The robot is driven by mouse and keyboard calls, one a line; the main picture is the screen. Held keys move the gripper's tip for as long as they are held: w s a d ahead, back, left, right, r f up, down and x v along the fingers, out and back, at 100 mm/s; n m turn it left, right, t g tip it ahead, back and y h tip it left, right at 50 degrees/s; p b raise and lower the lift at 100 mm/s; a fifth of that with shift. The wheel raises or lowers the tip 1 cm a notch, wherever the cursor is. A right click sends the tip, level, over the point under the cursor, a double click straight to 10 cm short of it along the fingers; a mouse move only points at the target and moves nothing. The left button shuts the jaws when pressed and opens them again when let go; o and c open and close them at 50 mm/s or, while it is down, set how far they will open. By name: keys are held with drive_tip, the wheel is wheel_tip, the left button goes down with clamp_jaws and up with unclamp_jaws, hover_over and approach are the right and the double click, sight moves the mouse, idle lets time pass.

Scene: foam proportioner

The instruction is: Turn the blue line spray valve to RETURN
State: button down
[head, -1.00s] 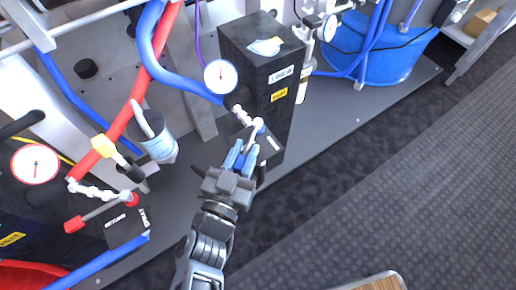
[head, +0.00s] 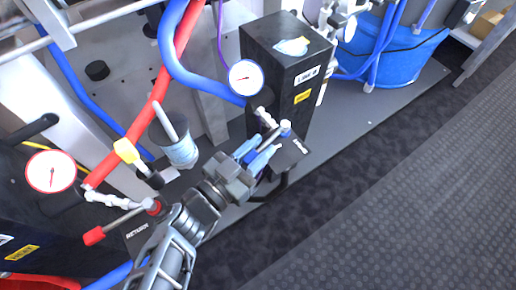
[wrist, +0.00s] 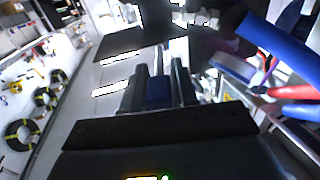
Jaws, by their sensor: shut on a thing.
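The blue line spray valve (head: 285,127) sits low in front of the black box marked LINE B. Its lever runs from the pivot down and left into my gripper (head: 256,154). The fingers are shut on the valve's blue handle. In the wrist view, the blue handle (wrist: 158,91) shows between the two dark fingers (wrist: 157,88). A black label plate (head: 290,151) lies under the valve; its small white lettering is too small to read and part of the plate is hidden by the gripper.
The black LINE B box (head: 290,65) with a gauge (head: 246,78) stands just behind. At left is the red line valve with a red handle (head: 94,236) and a plate marked RETURN. A blue tub (head: 400,55) stands at back right. The floor at right is clear.

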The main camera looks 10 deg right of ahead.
drive_tip(key=c, duration=1)
unclamp_jaws()
drive_tip(key=shift+o, duration=0.2)
drive_tip(key=shift+p+v, duration=0.35)
drive_tip(key=shift+v, duration=3.6)
